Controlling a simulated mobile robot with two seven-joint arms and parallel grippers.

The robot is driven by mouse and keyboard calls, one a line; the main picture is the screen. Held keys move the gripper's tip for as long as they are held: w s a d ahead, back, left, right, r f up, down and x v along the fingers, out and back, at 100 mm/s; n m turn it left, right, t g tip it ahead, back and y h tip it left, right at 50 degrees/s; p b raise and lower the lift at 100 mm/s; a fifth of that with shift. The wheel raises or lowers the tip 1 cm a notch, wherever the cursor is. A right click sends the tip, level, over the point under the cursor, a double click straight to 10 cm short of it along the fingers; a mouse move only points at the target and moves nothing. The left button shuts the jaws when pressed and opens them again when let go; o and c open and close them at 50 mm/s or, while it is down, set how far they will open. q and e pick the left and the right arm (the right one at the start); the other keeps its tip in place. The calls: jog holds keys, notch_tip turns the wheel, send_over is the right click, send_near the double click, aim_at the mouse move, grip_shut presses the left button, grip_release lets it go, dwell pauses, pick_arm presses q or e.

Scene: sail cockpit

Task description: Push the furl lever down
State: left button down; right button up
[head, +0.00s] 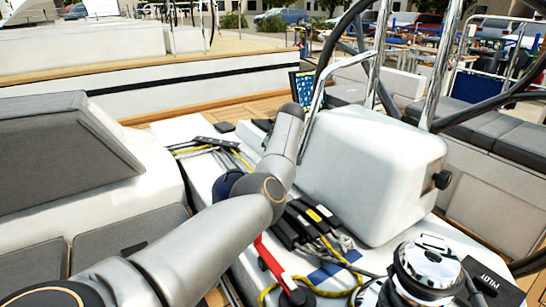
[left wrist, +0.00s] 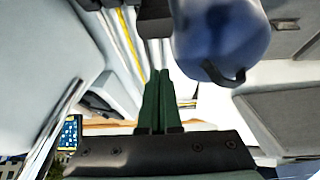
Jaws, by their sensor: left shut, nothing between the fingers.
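My left gripper (left wrist: 158,102) shows in the left wrist view as two dark green fingers pressed together, with nothing between them. In the head view it is hidden behind my left arm. A black block (left wrist: 155,18) lies beyond the fingertips at the top of the wrist view, apart from them in the picture. In the head view a bank of black levers (head: 309,219) with pale labels sits right of my arm, and black clutch hardware (head: 216,143) lies farther back. I cannot tell which lever is the furl lever, or its position. My right gripper is not in view.
A dark blue rounded object (left wrist: 222,38) is close beside the fingers. Yellow and white ropes (left wrist: 130,38) run nearby. A white pedestal housing (head: 372,170), a chrome winch (head: 427,265) and a red handle (head: 268,256) stand right of my arm.

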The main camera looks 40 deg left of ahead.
pick_arm(q)
jog(key=shift+s+d+f, duration=0.1)
jog(key=shift+s+d, duration=0.1)
jog(key=shift+d, duration=0.45)
jog(key=shift+s+d+f, duration=0.1)
jog(key=shift+s+d, duration=0.05)
jog(key=shift+d, duration=0.45)
jog(key=shift+s+d+f, duration=0.1)
jog(key=shift+s+d, duration=0.1)
jog(key=shift+d, duration=0.45)
jog(key=shift+d+p, duration=0.15)
jog(key=shift+p, duration=0.15)
